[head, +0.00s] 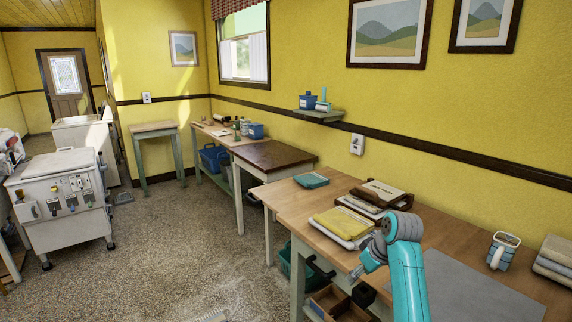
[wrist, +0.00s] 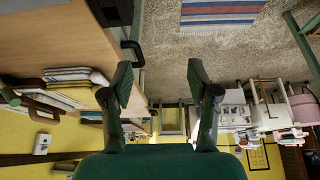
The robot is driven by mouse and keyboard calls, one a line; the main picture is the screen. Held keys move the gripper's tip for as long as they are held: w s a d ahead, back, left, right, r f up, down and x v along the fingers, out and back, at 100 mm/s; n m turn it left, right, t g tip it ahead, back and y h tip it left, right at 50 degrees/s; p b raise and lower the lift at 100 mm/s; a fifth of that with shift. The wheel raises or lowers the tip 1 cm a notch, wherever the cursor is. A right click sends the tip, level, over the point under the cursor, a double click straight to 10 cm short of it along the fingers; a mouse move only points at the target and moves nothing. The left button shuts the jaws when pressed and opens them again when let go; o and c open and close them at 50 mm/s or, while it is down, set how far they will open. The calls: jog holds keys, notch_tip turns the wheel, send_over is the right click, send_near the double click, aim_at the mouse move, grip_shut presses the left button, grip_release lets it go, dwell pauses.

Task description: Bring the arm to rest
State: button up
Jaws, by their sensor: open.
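My gripper (wrist: 159,72) is open and empty in the wrist view, its two dark fingers wide apart with nothing between them. The wrist view looks upside down, with floor at the top and yellow wall at the bottom. In the head view my turquoise arm (head: 406,270) rises at the lower right, in front of the near wooden table (head: 460,240), with its grey joint over the table's front part.
A folded yellow cloth (head: 343,222), a brown case (head: 381,194) and a mug (head: 503,250) are on the near table. A green bin (head: 296,262) is under it. The speckled floor (head: 190,235) between is mostly clear.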

jog(key=s+a+f+m+t, duration=0.1)
jog(key=s+f, duration=0.4)
jog(key=f, duration=0.4)
jog(key=s+a+f+m+t, duration=0.1)
jog(key=s+f, duration=0.3)
jog(key=f, duration=0.6)
jog(key=s+f+m+t+h, duration=0.1)
jog(key=s+f+t, duration=0.1)
jog(key=s+f, duration=0.5)
jog(key=s+f+m+t+h, duration=0.1)
jog(key=s+f, duration=0.1)
jog(key=s, duration=0.9)
jog(key=s+r+m+t, duration=0.2)
jog(key=s+r+t, duration=0.15)
jog(key=s, duration=1.75)
jog(key=s+r+t, duration=0.2)
jog(key=s+r, duration=1.2)
jog(key=r, duration=0.2)
jog(key=shift+a+r+m+h, duration=0.2)
jog(key=shift+r+m+h, duration=0.1)
jog(key=shift+r+m, duration=0.1)
